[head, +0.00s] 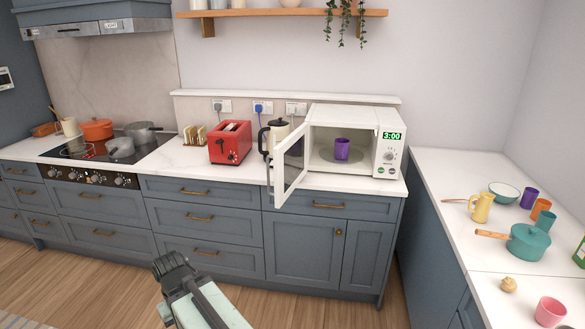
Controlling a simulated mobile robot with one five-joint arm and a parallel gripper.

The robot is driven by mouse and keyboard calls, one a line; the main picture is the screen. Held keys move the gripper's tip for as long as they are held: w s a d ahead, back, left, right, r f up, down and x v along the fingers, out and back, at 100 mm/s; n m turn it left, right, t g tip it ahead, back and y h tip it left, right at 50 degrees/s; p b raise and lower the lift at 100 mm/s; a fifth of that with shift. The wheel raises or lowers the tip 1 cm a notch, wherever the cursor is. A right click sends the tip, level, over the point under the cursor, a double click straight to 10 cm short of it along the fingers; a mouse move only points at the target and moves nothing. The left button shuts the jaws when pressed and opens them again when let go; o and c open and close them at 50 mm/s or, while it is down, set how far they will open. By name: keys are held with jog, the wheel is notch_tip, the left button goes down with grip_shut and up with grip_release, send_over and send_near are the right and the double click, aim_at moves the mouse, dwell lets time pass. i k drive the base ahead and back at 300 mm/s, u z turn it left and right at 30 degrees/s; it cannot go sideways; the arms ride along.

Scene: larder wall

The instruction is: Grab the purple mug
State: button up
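A purple mug (342,149) stands upright inside the white microwave (392,146), whose door (291,163) hangs open to the left. Another purple cup (529,198) stands on the right counter beside an orange cup (541,208); I cannot make out a handle on it. My gripper (172,264) is low in front of the drawers, well below and to the left of the microwave. I cannot tell if its fingers are apart.
A red toaster (230,142) and a kettle (274,134) stand left of the microwave. The right counter (451,177) holds a yellow mug (481,207), a teal pan (527,242), a bowl (504,191) and a pink cup (550,311). Wooden floor lies before the cabinets.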

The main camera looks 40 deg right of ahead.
aim_at(341, 144)
jog(key=u, duration=1.85)
jog(key=i, duration=2.2)
jog(key=z, duration=4.05)
jog(key=i, duration=1)
jog(key=z, duration=0.05)
